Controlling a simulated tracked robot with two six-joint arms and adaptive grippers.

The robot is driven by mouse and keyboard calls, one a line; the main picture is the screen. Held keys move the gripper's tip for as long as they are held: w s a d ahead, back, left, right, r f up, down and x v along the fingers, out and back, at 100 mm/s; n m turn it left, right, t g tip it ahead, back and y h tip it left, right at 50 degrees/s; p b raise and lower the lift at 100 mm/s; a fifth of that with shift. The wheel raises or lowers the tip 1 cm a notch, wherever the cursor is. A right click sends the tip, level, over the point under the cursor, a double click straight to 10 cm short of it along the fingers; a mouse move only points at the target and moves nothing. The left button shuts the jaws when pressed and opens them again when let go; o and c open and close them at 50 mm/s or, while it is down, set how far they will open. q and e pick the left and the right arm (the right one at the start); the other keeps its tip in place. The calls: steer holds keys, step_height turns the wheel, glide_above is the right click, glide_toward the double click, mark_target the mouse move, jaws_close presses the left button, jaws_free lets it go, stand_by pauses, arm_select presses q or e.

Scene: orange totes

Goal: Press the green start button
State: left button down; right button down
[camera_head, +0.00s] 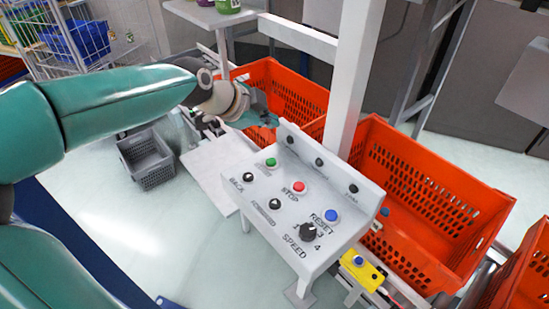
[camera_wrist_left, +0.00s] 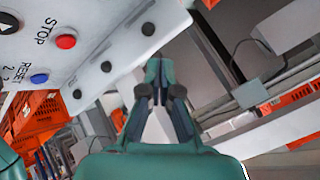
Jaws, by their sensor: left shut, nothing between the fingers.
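The green button (camera_head: 271,161) is on the white sloping control panel (camera_head: 300,240), near its back left corner in the head view. My left gripper (camera_head: 268,119) is shut and empty, behind and above that corner, apart from the green button in the picture. In the left wrist view the shut fingers (camera_wrist_left: 160,72) point past the panel's raised back edge, and the green button is not in view there. My right gripper is in neither view.
The red STOP button (camera_head: 299,187), blue RESET button (camera_head: 332,215) and black speed knob (camera_head: 309,233) share the panel. Orange totes (camera_head: 430,190) stand behind it beside a white post (camera_head: 352,80). A grey basket (camera_head: 148,158) is on the floor at left.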

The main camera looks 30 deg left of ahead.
arm_select(q)
steer(key=b, duration=0.5)
glide_above(269, 162)
step_height(269, 162, down, 8)
steer(key=shift+d+r, duration=0.1)
steer(key=shift+f+b, duration=0.6)
steer(key=shift+b, duration=0.2)
stand_by(0.8)
steer(key=shift+f+b, duration=0.35)
steer(key=shift+b, duration=0.3)
steer(key=shift+f+b, duration=0.45)
steer(key=shift+b, duration=0.2)
stand_by(0.4)
stand_by(0.3)
steer(key=shift+r+p, duration=0.55)
steer(key=shift+r, duration=0.35)
